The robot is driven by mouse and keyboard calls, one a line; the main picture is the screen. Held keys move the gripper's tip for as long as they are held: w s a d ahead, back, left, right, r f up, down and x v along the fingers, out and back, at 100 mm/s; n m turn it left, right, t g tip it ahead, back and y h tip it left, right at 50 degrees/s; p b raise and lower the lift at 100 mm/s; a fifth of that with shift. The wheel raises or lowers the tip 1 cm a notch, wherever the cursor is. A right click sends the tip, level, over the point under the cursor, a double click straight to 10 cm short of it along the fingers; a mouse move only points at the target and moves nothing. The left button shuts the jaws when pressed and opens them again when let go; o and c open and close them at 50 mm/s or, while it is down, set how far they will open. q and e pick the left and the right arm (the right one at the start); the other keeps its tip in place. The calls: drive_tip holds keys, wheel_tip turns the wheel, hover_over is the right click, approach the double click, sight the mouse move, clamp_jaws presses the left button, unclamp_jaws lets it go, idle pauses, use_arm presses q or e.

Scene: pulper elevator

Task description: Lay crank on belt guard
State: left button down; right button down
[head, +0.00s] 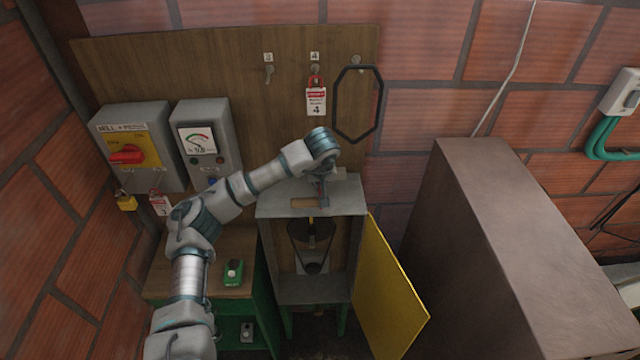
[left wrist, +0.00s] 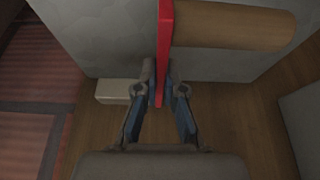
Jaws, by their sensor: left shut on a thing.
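The crank has a flat red bar (left wrist: 165,50) and a wooden handle (left wrist: 235,24); in the head view its handle (head: 304,203) shows over the top of the grey housing (head: 345,203), which looks to be the belt guard. My left gripper (head: 321,190) is above the housing's top. In the left wrist view my left gripper (left wrist: 160,98) is shut on the red bar, with a finger on each side. The handle lies level, out to the right of the bar. I cannot tell whether the crank touches the grey top. My right gripper is not in view.
A yellow door (head: 388,290) hangs open at the housing's right front. A large brown cabinet (head: 510,240) stands farther right. A bench with a green device (head: 233,272) is at the left. Behind are a board with hooks, a tag (head: 316,100) and a black belt (head: 336,105).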

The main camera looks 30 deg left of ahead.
sight(320, 189)
use_arm(q)
drive_tip(key=shift+w+a, duration=0.5)
drive_tip(key=shift+w, duration=0.4)
drive_tip(key=f, duration=0.1)
drive_tip(key=f+p, duration=0.1)
drive_tip(key=shift+d+f, duration=0.3)
drive_tip(key=shift+f, duration=0.45)
drive_tip(key=c, duration=1.3)
unclamp_jaws()
drive_tip(key=shift+a+f, duration=0.1)
drive_tip(key=shift+a, duration=0.1)
drive_tip(key=b+v, duration=0.1)
drive_tip(key=v, duration=1.1)
drive_tip(key=shift+d, duration=0.15)
